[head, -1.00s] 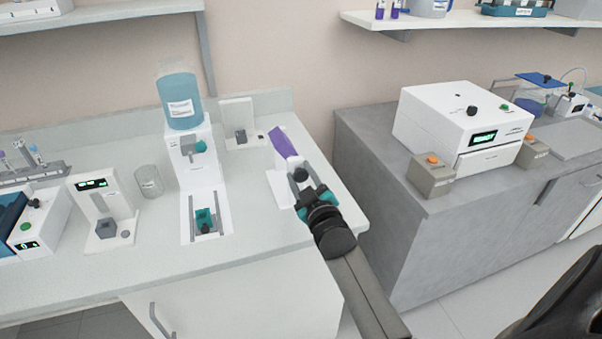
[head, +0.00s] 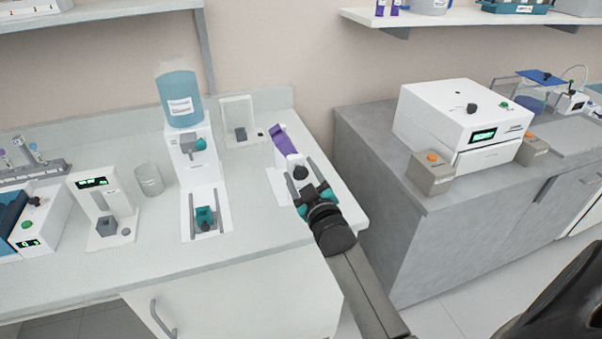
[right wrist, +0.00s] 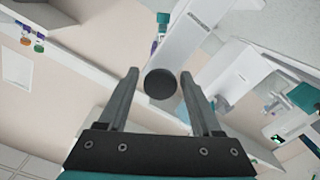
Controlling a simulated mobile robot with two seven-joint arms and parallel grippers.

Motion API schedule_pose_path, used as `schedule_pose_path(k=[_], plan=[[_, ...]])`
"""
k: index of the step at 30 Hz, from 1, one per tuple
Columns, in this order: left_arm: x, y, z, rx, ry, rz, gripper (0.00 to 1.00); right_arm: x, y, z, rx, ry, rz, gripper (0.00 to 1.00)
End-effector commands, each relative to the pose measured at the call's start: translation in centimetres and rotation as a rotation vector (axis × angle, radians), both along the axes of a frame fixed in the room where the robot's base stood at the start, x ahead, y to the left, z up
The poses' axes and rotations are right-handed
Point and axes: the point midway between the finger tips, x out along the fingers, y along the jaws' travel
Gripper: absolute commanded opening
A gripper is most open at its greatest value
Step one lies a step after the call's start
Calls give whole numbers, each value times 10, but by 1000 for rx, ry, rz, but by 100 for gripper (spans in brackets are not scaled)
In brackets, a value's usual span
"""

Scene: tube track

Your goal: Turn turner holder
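The turner holder (head: 283,150) is a white stand with a purple tilted top, near the right end of the light bench. A round black knob (head: 300,172) is on its near side. My right gripper (head: 308,184) is open at the knob. In the right wrist view the black knob (right wrist: 160,84) lies between the two open fingers (right wrist: 158,90), with a gap on each side. The white body of the holder (right wrist: 192,30) shows behind the knob. My left gripper is not in view.
A water dispenser (head: 181,100), a glass beaker (head: 149,179) and a small white device (head: 104,215) stand to the left on the bench. A white machine (head: 463,122) stands on the grey cabinet to the right, across a gap.

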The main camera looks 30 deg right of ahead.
Motion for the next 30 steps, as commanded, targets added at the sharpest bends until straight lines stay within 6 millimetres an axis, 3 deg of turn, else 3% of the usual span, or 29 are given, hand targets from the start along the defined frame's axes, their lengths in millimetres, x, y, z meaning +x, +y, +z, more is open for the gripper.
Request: schedule_pose_path(k=[14,30], plan=[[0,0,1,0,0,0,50,-8,2,-1,-2,2,0,76],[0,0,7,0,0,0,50,-95,23,-1,0,3,-1,76]])
